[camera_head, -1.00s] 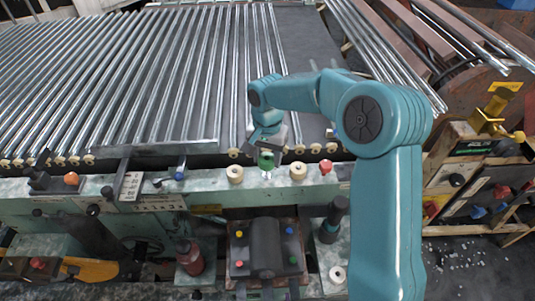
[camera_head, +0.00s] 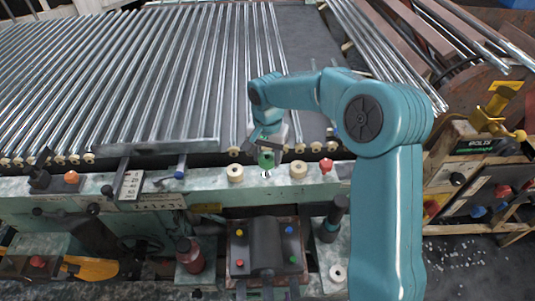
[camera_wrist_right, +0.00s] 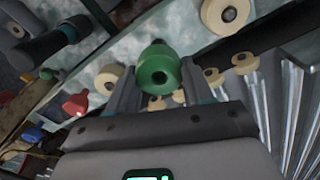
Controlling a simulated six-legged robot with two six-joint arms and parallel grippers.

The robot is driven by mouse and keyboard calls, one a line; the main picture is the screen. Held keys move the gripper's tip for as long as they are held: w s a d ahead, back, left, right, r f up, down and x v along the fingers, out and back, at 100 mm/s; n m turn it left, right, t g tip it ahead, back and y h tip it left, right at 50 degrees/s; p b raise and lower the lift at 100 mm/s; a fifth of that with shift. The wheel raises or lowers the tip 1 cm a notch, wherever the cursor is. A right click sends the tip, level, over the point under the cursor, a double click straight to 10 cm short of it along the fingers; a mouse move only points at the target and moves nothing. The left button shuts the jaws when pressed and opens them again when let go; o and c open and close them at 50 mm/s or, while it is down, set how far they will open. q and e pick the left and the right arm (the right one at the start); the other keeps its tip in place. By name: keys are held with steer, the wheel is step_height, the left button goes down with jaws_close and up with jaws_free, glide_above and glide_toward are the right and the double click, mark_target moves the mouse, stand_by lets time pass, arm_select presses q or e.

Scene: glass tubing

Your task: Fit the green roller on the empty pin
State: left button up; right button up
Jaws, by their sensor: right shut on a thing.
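My right gripper (camera_head: 267,155) is shut on the green roller (camera_head: 266,161), above the machine's pale green front rail. In the right wrist view the green roller (camera_wrist_right: 157,72) sits between the two fingers, its bored end facing the camera. A small pale metal pin (camera_head: 267,174) shows just below the roller in the head view, between two cream rollers. Whether the roller touches the pin I cannot tell. In the wrist view the roller hides that spot. My left gripper is not in view.
Cream rollers stand on the rail at left (camera_head: 235,172) and right (camera_head: 298,169) of the pin, close to my fingers. A red knob (camera_head: 326,165) is farther right. Long glass tubes (camera_head: 150,70) lie behind the rail. A button box (camera_head: 265,250) stands in front.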

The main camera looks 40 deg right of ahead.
mark_target(267, 165)
steer(key=shift+f, duration=0.2)
stand_by(0.7)
steer(key=shift+f+b, duration=0.3)
steer(key=shift+b, duration=0.15)
steer(key=shift+f+b, duration=1.45)
steer(key=shift+f, duration=0.45)
steer(key=o, duration=1.1)
steer(key=shift+r, duration=0.1)
step_height(267, 165, up, 16)
steer(key=shift+r+p, duration=0.15)
steer(key=shift+p, duration=0.2)
steer(key=shift+r, duration=0.1)
